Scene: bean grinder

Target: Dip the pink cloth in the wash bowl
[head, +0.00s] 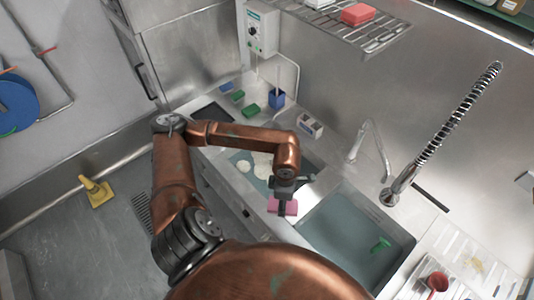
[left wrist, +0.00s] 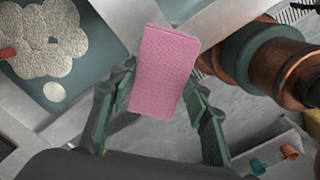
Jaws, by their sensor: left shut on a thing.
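The pink cloth (head: 283,207) is a small flat rectangle below my left gripper (head: 283,192) in the head view. In the left wrist view, the cloth (left wrist: 163,70) sits between the two fingers of that gripper (left wrist: 160,85), which is shut on it. It hangs over the metal front edge of the counter, between two basins. The left basin (head: 312,160) holds pale foam patches and is partly hidden by my arm. The right basin (head: 345,235) holds bluish water with a green item in it. I cannot tell which is the wash bowl. My right gripper is out of view.
A tap (head: 380,150) and a coiled spray hose (head: 440,140) rise behind the right basin. Green blocks (head: 250,109), a blue holder (head: 276,98) and a small box (head: 309,125) stand behind my arm. A red cup (head: 437,282) stands at the lower right.

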